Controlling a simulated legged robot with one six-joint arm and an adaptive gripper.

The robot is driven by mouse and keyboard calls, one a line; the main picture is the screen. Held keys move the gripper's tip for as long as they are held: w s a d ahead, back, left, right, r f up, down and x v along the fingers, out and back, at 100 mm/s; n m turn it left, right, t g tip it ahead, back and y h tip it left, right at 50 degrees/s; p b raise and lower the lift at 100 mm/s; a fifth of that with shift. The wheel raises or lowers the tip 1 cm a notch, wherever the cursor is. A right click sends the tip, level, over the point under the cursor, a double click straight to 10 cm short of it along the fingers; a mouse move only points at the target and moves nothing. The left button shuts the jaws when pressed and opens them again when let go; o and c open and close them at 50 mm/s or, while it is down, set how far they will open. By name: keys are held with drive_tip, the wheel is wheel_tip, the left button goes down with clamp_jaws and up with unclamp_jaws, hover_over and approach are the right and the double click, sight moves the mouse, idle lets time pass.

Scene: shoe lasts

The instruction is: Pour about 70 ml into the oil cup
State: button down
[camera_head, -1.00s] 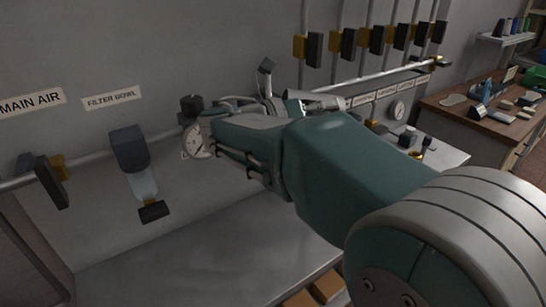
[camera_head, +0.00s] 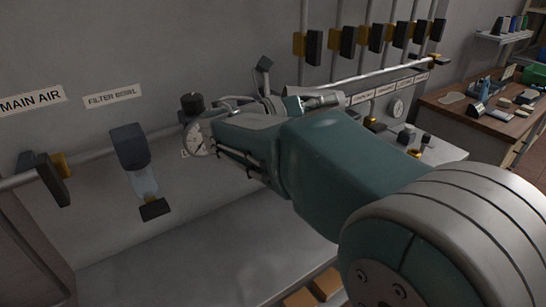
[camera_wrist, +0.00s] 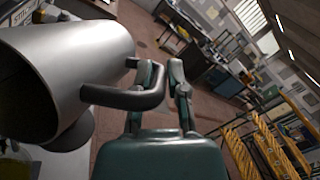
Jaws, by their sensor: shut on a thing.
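In the wrist view a grey metal jug (camera_wrist: 65,75) with a dark handle (camera_wrist: 128,97) fills the left side. It lies steeply tilted in the picture. My gripper (camera_wrist: 158,78) is shut on the handle, with a finger on each side. No stream of oil shows.
A wall pipe carries a filter bowl (camera_head: 145,185), a gauge (camera_head: 198,138) and a dark valve handle (camera_head: 48,180). Several vertical pipes with valves stand behind my arm. A workbench (camera_head: 455,105) with small items is at the right. The grey shelf below is largely bare.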

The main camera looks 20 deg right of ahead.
drive_tip(key=shift+a+h, duration=0.15)
drive_tip(key=shift+h, duration=0.15)
idle(0.6)
